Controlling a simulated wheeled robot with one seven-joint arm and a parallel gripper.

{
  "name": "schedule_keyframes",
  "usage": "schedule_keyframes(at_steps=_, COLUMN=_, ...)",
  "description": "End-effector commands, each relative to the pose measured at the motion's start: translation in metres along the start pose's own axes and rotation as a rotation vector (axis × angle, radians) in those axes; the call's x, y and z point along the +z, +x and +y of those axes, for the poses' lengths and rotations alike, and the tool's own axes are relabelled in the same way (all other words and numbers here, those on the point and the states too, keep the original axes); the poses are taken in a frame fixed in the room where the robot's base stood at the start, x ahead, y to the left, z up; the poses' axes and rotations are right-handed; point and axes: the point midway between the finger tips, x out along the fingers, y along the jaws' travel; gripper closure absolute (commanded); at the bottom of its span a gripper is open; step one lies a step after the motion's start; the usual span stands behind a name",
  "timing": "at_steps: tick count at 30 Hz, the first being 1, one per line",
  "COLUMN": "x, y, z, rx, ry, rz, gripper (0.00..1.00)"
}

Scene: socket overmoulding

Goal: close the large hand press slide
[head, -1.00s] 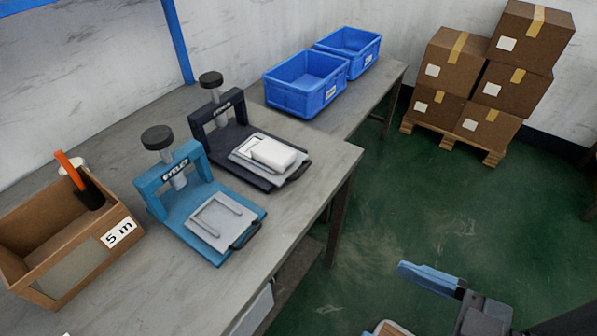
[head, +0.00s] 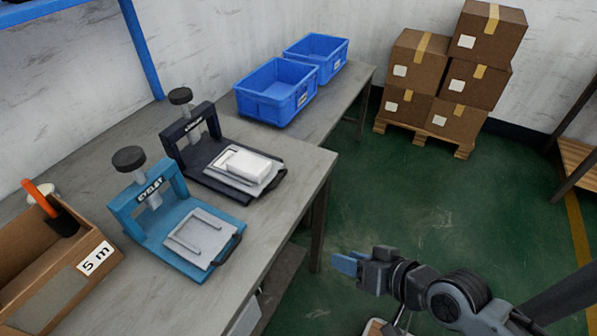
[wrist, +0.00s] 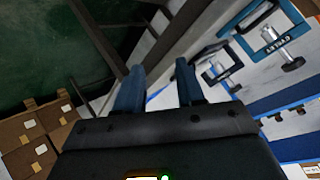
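Two hand presses stand on the grey workbench (head: 262,232); I cannot tell which one the task calls large. The blue press (head: 150,186) is nearer and has a bare grey slide plate (head: 202,238) out in front, with a dark handle at the bench edge side. The dark navy press (head: 190,134) behind it has its slide (head: 236,180) out, with a white block (head: 248,164) on it. My gripper (head: 345,264) is over the floor right of the bench, apart from both presses. In the wrist view its fingers (wrist: 158,88) are spread and empty; the blue press (wrist: 270,36) shows upper right.
A brown box (head: 50,290) with a "5 m" label stands at the bench's near left. Two blue bins (head: 275,95) are on the far bench part. Cartons (head: 455,85) are stacked on a pallet at the back. The green floor between is clear.

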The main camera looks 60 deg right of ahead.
Motion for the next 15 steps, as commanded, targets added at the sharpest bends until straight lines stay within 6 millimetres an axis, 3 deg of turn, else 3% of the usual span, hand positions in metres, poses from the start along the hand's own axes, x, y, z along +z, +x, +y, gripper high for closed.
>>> schedule_keyframes(at_steps=3, x=-0.023, y=0.032, z=0.018, rx=0.004, ry=0.205, rz=-0.037, gripper=0.74)
schedule_keyframes(at_steps=7, x=-0.052, y=0.056, z=0.031, rx=-0.04, ry=0.415, rz=-0.081, gripper=0.86)
schedule_keyframes(at_steps=11, x=-0.092, y=0.069, z=0.04, rx=-0.127, ry=0.59, rz=-0.112, gripper=0.99)
schedule_keyframes(at_steps=15, x=-0.131, y=0.07, z=0.046, rx=-0.228, ry=0.71, rz=-0.135, gripper=1.0)
